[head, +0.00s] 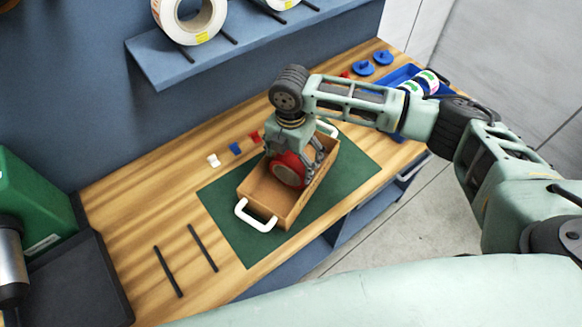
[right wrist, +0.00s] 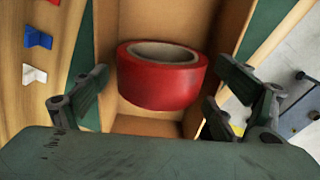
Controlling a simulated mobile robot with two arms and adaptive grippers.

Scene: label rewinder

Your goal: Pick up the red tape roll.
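The red tape roll (head: 288,169) is in the tan box (head: 262,193), which has white handles and stands on the green mat (head: 228,232). In the right wrist view the red tape roll (right wrist: 161,79) shows its hollow core and lies between the open fingers of my right gripper (right wrist: 155,100). I see space between the roll and the fingers on both sides. In the head view my right gripper (head: 298,158) reaches down into the box, partly covering the roll. My left gripper is not in view.
A white clip (head: 213,160), a blue clip (head: 235,149) and a red clip (head: 255,136) lie behind the box. Two black rods (head: 203,248) lie at its left. A blue tray (head: 402,78) with white rolls stands at right. A shelf (head: 165,66) holds label rolls above.

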